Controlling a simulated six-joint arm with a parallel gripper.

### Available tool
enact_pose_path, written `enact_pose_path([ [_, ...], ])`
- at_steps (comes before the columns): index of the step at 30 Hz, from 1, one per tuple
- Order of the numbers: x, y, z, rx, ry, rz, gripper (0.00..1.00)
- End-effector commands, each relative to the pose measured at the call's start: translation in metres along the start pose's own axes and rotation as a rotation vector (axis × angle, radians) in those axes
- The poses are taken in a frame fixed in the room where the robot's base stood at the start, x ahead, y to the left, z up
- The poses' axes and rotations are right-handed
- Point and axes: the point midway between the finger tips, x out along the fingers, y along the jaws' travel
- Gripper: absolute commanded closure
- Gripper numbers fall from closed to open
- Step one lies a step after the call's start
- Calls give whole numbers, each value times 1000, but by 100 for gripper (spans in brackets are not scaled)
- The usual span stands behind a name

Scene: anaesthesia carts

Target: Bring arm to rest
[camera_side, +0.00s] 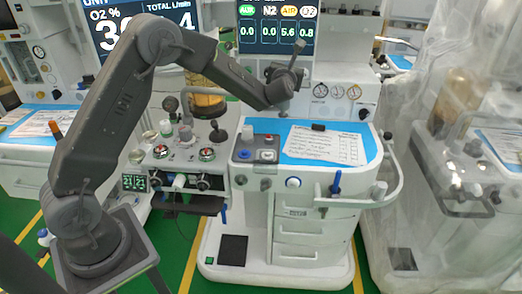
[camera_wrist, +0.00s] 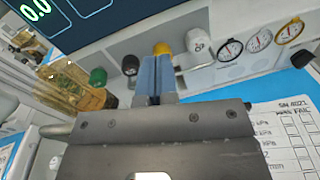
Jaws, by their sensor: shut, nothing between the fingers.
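My gripper (camera_wrist: 157,75) shows in the wrist view with its two blue-grey fingers together and nothing between them. It points toward the cart's front panel, where several knobs stand beyond the fingertips. In the side view my arm is bent and reaches right from its stand, its wrist end raised in front of the cart's screen (camera_side: 278,30) and above the cart's worktop. The fingers are too small to make out in that view.
A sheet of paper (camera_side: 326,145) and a small black object (camera_side: 318,127) lie on the blue mat (camera_side: 368,140); the paper also shows in the wrist view (camera_wrist: 290,125). Gauges (camera_wrist: 258,40) line the panel. A plastic-covered cart (camera_side: 450,130) stands right. Green floor is open in front.

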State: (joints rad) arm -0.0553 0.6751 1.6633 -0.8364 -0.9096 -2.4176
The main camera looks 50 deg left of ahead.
Motion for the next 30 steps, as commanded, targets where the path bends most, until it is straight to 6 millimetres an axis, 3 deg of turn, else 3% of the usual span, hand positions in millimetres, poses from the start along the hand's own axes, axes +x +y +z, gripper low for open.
enact_pose_path([
  [1, -12, -3, 20, 90, 5, -64, 100],
  [6, -73, -12, 65, 559, -1, -345, 100],
  [13, -183, 0, 88, 1265, -161, -710, 100],
  [17, -249, 23, 80, 1669, -316, -894, 100],
  [21, -317, 58, 57, 2093, -525, -1082, 100],
  [24, -359, 87, 34, 2366, -692, -1208, 100],
  [28, -399, 121, 6, 2627, -889, -1352, 100],
  [29, -406, 127, 1, -2665, 925, 1379, 100],
  [30, -413, 134, -5, -2598, 928, 1352, 100],
])
